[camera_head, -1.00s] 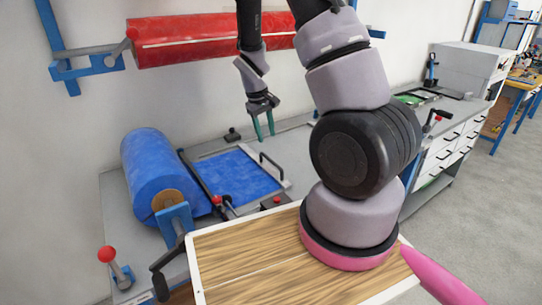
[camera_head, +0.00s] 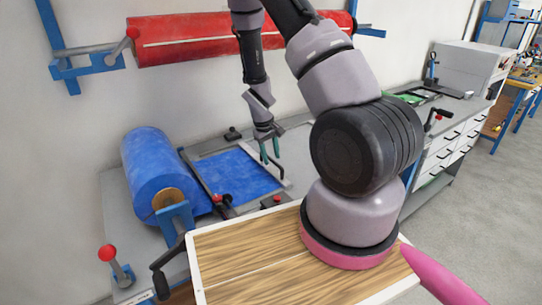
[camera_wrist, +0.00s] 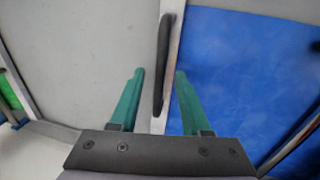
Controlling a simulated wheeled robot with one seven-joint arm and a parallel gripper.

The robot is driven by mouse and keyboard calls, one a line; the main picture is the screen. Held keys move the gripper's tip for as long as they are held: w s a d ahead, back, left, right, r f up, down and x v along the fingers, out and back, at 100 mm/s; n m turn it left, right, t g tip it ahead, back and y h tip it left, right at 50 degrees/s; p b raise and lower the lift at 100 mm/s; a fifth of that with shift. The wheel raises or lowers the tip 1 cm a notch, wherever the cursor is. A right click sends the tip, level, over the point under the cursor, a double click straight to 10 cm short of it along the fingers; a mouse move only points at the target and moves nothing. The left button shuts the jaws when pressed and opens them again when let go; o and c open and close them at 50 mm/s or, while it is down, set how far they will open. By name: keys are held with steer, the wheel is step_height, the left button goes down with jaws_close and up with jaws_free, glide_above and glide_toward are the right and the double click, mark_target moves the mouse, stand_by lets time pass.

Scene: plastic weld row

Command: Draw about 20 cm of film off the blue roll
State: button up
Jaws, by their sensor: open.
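The blue roll (camera_head: 155,175) lies on its stand at the left of the bench. Blue film (camera_head: 235,177) lies flat to its right and fills the right of the wrist view (camera_wrist: 245,70). A pale metal bar with a black handle (camera_wrist: 163,65) runs along the film's free edge. My gripper (camera_head: 270,153) is over that edge, open and empty. In the wrist view its teal fingers (camera_wrist: 160,73) lie on either side of the handle and bar, apart from each other. I cannot tell how far above the bar the fingertips are.
A dark cross bar with a red knob (camera_head: 225,200) stands between roll and film. A red roll (camera_head: 230,38) hangs on the wall above. A wooden board (camera_head: 255,265) is in front. Grey bench top (camera_wrist: 80,50) beyond the bar is clear.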

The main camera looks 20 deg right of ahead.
jaws_close()
stand_by(1.3)
